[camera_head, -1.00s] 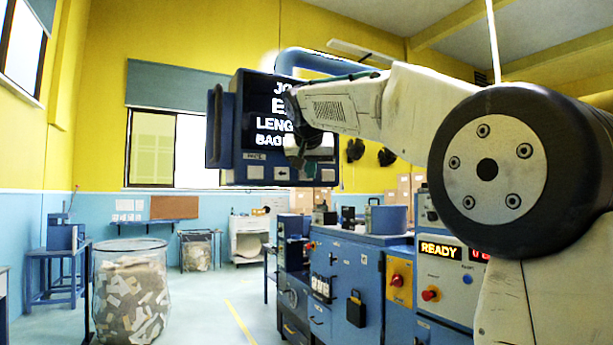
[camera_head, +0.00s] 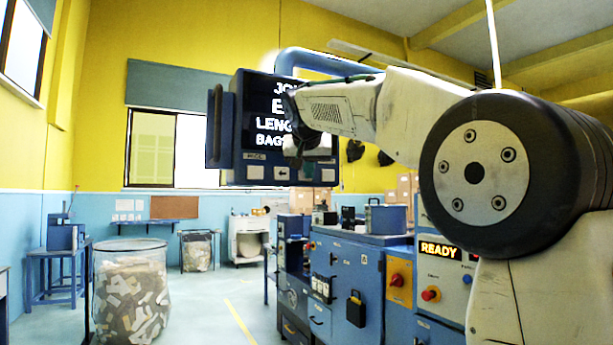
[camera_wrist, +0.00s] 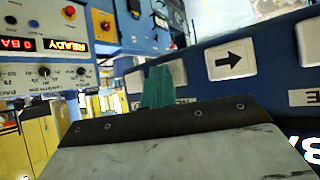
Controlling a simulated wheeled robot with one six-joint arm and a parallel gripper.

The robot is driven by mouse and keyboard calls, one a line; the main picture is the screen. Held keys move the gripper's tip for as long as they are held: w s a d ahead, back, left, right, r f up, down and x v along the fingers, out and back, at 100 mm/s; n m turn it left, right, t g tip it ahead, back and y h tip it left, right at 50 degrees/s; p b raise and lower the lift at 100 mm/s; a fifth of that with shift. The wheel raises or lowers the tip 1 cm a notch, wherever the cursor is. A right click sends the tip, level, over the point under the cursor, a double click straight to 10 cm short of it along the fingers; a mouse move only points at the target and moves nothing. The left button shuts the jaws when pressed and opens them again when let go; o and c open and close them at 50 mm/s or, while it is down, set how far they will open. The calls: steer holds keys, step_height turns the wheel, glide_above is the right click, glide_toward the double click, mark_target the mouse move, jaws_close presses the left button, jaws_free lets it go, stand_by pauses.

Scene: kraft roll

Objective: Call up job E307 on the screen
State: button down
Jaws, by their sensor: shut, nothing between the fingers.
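The screen (camera_head: 262,110) is a dark panel in a blue housing at the upper middle of the head view. It shows large white text with a job line, a line starting with E, LENG and BAG; my arm hides the rest. Pale keys run along its lower frame, including a PAGE key (camera_head: 255,156) and an arrow key (camera_head: 282,173). The arrow key also shows in the wrist view (camera_wrist: 229,58). My gripper (camera_wrist: 158,86) has teal fingers, shut and empty, close to the key row and beside the arrow key. I cannot tell whether it touches anything.
A blue machine (camera_head: 345,270) stands below the screen, with a panel reading READY (camera_head: 438,249) and a red knob (camera_head: 431,294). A clear bin of paper scraps (camera_head: 132,290) stands at left. A handle (camera_head: 214,125) projects at the screen's left side.

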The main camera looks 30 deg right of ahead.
steer(key=shift+s, duration=0.8)
steer(key=s, duration=0.5)
stand_by(0.4)
stand_by(0.6)
